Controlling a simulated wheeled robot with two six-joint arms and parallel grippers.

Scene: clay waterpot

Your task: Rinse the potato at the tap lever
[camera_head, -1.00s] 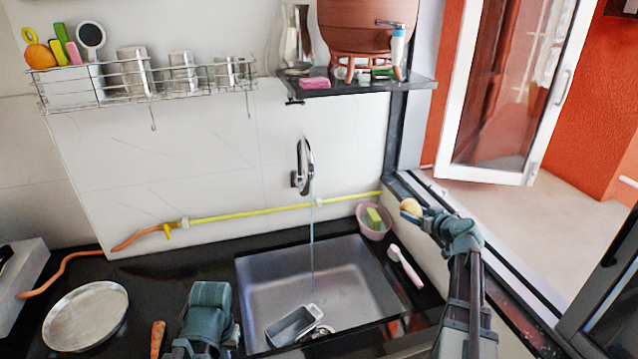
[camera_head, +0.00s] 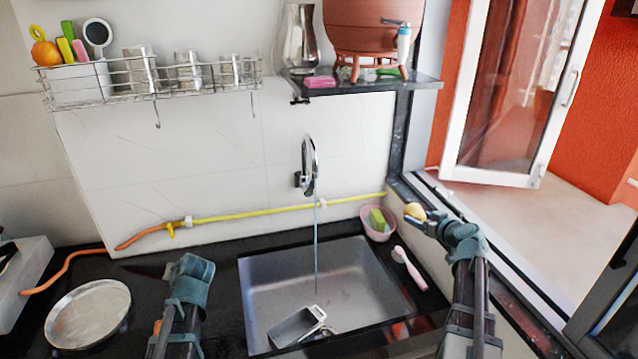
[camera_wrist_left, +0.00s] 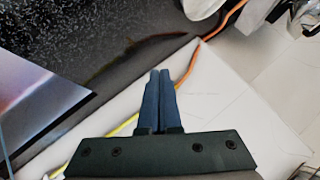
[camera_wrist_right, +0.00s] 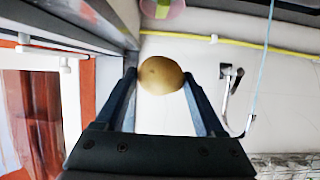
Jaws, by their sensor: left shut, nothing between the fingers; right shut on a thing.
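The potato (camera_head: 414,211) is a small yellow-brown lump at the tip of my right gripper (camera_head: 422,218), to the right of the sink. In the right wrist view the potato (camera_wrist_right: 161,75) sits between the fingers of my right gripper (camera_wrist_right: 160,85), which is shut on it. The tap (camera_head: 308,165) is on the wall behind the sink, and a thin stream of water (camera_head: 315,245) falls from it into the sink. The tap also shows in the right wrist view (camera_wrist_right: 231,95). My left gripper (camera_wrist_left: 158,75) is shut and empty, left of the sink.
The sink (camera_head: 265,285) holds a metal container (camera_head: 297,326). A pink bowl (camera_head: 366,226) with a green sponge and a pink-white brush (camera_head: 408,267) lie on its right. A round metal pan (camera_head: 88,312) sits at the left. A clay pot (camera_head: 362,28) stands on the shelf above.

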